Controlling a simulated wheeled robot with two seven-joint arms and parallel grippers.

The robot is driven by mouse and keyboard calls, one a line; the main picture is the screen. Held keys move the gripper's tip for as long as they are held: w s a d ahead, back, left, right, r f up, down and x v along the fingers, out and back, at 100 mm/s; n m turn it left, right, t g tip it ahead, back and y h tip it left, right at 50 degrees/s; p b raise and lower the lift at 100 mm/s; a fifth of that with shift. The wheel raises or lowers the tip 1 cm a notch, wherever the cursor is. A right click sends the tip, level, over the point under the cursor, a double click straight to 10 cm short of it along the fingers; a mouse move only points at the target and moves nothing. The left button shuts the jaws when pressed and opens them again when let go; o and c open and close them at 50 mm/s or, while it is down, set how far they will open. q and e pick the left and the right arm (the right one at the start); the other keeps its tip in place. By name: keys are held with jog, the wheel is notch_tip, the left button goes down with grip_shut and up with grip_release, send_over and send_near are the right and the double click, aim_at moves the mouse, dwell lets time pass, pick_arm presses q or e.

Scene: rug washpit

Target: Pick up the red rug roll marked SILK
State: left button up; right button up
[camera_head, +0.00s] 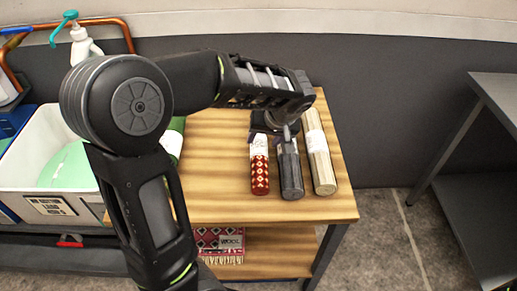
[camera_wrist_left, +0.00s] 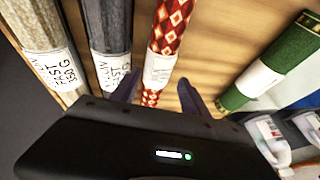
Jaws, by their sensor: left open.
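The red rug roll (camera_head: 260,177) with a pale diamond pattern lies on the wooden table, leftmost of three rolls side by side. Its white label faces up, but I cannot read its text. In the left wrist view the red roll (camera_wrist_left: 171,22) runs between the two spread fingers of my left gripper (camera_wrist_left: 158,93). In the head view my left gripper (camera_head: 270,128) is over the far part of the rolls, open, and its hand hides the red roll's far end. I cannot tell whether the fingers touch the roll. My right gripper is not in view.
A grey roll (camera_head: 291,175) lies close right of the red one, then a beige roll (camera_head: 320,160). A green roll (camera_wrist_left: 275,65) lies apart on the other side. A white bin (camera_head: 25,160) stands left. A folded patterned rug (camera_head: 212,240) is on the lower shelf.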

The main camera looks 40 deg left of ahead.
aim_at(261, 146)
pick_arm(q)
jog(key=shift+w+a+f, duration=0.1)
jog(key=shift+a+f, duration=0.1)
jog(key=shift+f, duration=0.3)
jog(key=x, duration=0.5)
jog(key=shift+w+f, duration=0.15)
jog(key=shift+d, duration=0.1)
jog(key=shift+c, duration=0.3)
grip_shut()
